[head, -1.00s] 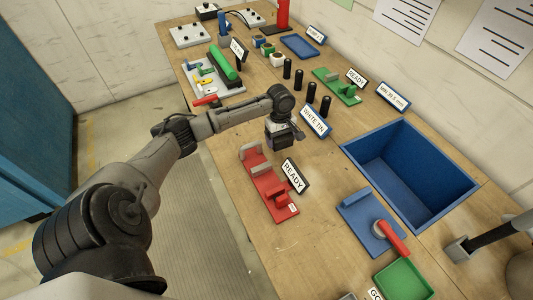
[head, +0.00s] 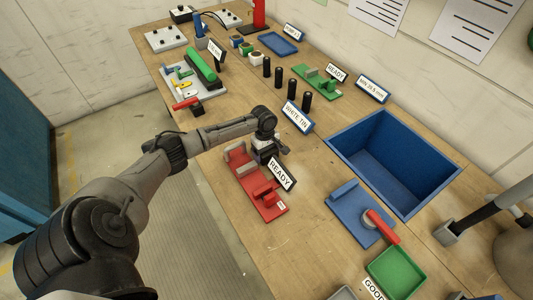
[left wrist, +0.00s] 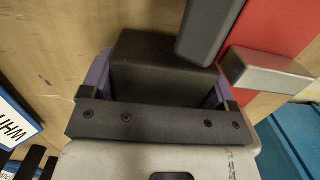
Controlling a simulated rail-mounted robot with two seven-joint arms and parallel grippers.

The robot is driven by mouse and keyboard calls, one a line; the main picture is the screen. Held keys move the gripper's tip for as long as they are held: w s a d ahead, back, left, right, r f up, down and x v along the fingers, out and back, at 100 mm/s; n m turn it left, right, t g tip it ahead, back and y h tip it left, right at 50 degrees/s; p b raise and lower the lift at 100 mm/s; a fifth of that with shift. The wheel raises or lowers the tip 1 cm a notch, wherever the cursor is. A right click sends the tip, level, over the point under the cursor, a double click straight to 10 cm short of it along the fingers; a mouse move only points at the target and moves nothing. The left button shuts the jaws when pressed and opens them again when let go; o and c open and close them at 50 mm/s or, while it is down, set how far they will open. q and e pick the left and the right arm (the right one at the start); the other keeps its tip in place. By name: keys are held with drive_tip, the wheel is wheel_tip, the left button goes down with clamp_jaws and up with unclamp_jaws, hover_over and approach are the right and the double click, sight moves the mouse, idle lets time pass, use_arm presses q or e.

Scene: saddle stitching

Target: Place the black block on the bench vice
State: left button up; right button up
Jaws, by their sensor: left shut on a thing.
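The red bench vice (head: 240,179) lies on the wooden bench in the head view, with a pale upright jaw at its far end and a red block at its near end. My left gripper (head: 266,154) is over its far end, beside the READY sign (head: 281,173). In the left wrist view my left gripper (left wrist: 155,95) is shut on the black block (left wrist: 160,65), which sits between its purple fingers. The red vice (left wrist: 268,35) and a grey jaw (left wrist: 265,70) show just right of the block. Contact between block and vice cannot be told. My right gripper is not visible.
A blue bin (head: 335,143) is right of the vice. A blue fixture with a red handle (head: 381,227) and a green tray (head: 397,272) are nearer. Several black cylinders (head: 279,77) and the WHITE TIN sign (head: 297,117) stand beyond.

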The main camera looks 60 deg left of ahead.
use_arm(q)
drive_tip(key=shift+f, duration=0.15)
drive_tip(key=shift+f, duration=0.1)
drive_tip(key=o, duration=0.9)
drive_tip(key=shift+f, duration=0.1)
drive_tip(key=shift+o, duration=0.2)
drive_tip(key=r, duration=0.3)
drive_tip(key=a+r, duration=0.1)
drive_tip(key=r, duration=0.3)
drive_tip(key=r+p, duration=0.1)
drive_tip(key=r, duration=0.3)
drive_tip(key=shift+a+r, duration=0.1)
drive_tip(key=shift+a, duration=0.1)
drive_tip(key=shift+r, duration=0.5)
drive_tip(key=shift+c, duration=1)
